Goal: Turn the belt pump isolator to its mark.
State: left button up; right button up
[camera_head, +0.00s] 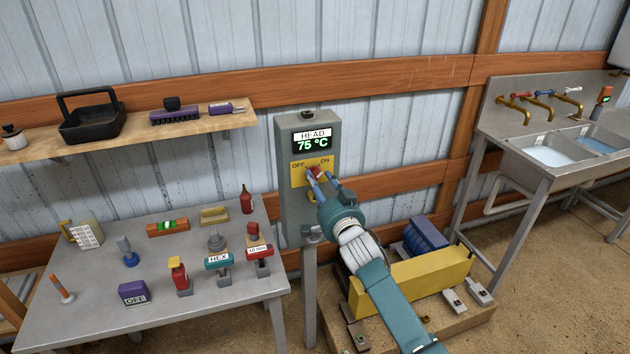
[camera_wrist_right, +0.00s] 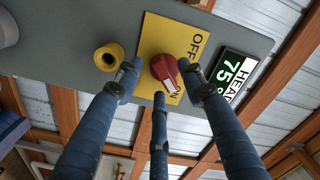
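A red rotary knob (camera_head: 313,172) sits on a yellow plate (camera_head: 298,180) marked OFF at left and ON at right, on the grey post-mounted box (camera_head: 290,215). In the right wrist view the knob (camera_wrist_right: 163,70) has a white mark on its side toward ON. My right gripper (camera_head: 320,180) is at the knob. In the wrist view its three blue fingers (camera_wrist_right: 160,82) are spread around the knob, with a gap at the left finger. Contact at the other two is unclear. My left gripper is out of view.
A display (camera_head: 312,142) above the plate reads HEAD 75 °C. A yellow ring-shaped part (camera_wrist_right: 109,56) juts out beside the plate. A yellow guard (camera_head: 425,280) and blue motor (camera_head: 425,236) stand below right. A cluttered grey table (camera_head: 215,305) is at left, a sink (camera_head: 545,152) at right.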

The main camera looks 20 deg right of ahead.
grip_shut()
jog(key=n, duration=0.4)
jog(key=shift+r+p, duration=0.15)
jog(key=shift+p, duration=0.15)
jog(key=shift+d+n, duration=0.1)
jog(key=shift+n, duration=0.9)
